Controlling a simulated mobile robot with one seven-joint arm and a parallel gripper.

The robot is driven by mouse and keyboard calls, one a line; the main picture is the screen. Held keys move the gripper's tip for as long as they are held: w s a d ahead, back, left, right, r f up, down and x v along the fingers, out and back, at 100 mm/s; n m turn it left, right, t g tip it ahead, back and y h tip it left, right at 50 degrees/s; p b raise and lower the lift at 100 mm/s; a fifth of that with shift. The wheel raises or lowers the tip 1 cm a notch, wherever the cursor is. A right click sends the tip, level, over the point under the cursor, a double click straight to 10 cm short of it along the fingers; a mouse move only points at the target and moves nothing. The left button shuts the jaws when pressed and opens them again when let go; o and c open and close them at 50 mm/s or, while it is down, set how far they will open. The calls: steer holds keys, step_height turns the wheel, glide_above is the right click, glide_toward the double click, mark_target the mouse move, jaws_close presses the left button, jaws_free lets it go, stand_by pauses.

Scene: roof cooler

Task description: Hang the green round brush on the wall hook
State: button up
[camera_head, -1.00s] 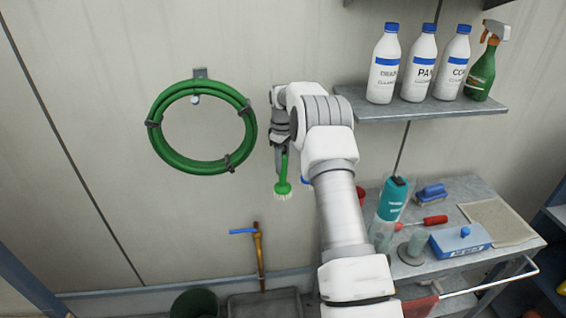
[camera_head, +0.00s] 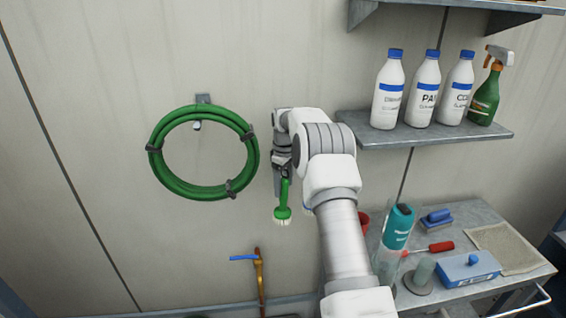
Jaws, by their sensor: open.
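The green round brush (camera_head: 282,212) hangs with its handle up and its pale bristles down, close to the wall right of the hose coil. My gripper (camera_head: 280,178) is at the top of the brush handle, pointing down, with its jaws open. The brush's upper end and the wall hook it would hang from are hidden behind my gripper and arm, so I cannot tell whether the brush rests on a hook. A sliver of something blue shows beside my arm, right of the brush.
A green hose coil (camera_head: 187,190) hangs on a wall bracket at left. A shelf (camera_head: 430,134) with white bottles (camera_head: 388,92) and a green spray bottle (camera_head: 487,92) is at right. Below is a bench (camera_head: 480,215) with a teal bottle (camera_head: 397,228).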

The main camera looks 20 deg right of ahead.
step_height(320, 180, up, 16)
steer(key=shift+s+a+r, duration=0.1)
steer(key=shift+a, duration=0.05)
steer(key=s+a+r+m+t+b, duration=0.1)
steer(key=s+a+r+m, duration=0.1)
steer(key=s+a+r, duration=0.55)
steer(key=s+a+r+m+t+b, duration=0.15)
steer(key=s+r, duration=0.35)
steer(key=s, duration=0.6)
steer(key=s+a+f+m+t, duration=0.1)
steer(key=s+f, duration=0.4)
steer(key=s, duration=0.6)
steer(key=s+a+f+m+t, duration=0.2)
steer(key=s+f, duration=0.3)
steer(key=s, duration=0.7)
steer(key=shift+s+a+m+b, duration=0.15)
steer(key=shift+a+m+b, duration=0.25)
steer(key=shift+a+m, duration=0.2)
